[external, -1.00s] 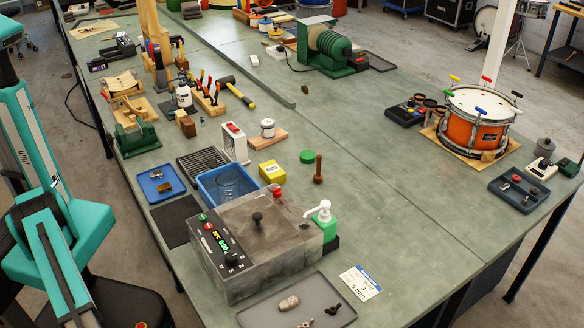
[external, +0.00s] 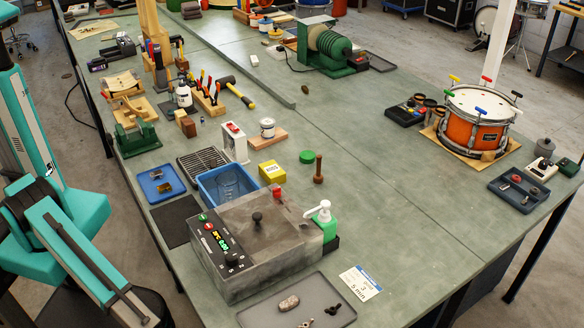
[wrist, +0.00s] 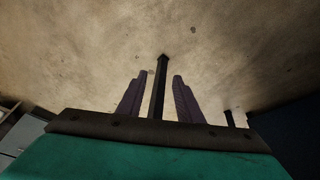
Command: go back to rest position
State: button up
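My teal arm shows at the left edge of the external view, beside the bench (external: 390,215) and off its surface. My gripper lies outside that view. In the wrist view my gripper (wrist: 161,78) has its two grey-purple fingers apart, with a gap between them. A dark upright bar shows in this gap, clear of both fingers, and I cannot tell what it is. Behind it is a mottled beige surface. I see nothing held.
Nearest my arm on the bench are a grey machine with a lit display (external: 270,240), a blue tub (external: 208,190), a small blue tray (external: 152,193) and a dark mat (external: 178,222). An orange drum (external: 470,130) stands at the right. The bench's middle right is clear.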

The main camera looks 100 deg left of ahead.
jog(key=s+a+g+p, duration=0.2)
jog(key=s+a, duration=0.5)
jog(key=s, duration=0.4)
jog(key=s+a+n+g+y+p, duration=0.1)
jog(key=s+a+g, duration=0.3)
jog(key=s+a, duration=0.4)
jog(key=s+a+n+g+p, duration=0.1)
jog(key=s+a+g+p, duration=0.1)
jog(key=s+a, duration=0.6)
jog(key=s+g, duration=0.1)
jog(key=s, duration=0.6)
jog(key=shift+s+f+p, duration=0.2)
jog(key=shift+f+p, duration=0.1)
jog(key=shift+f, duration=0.05)
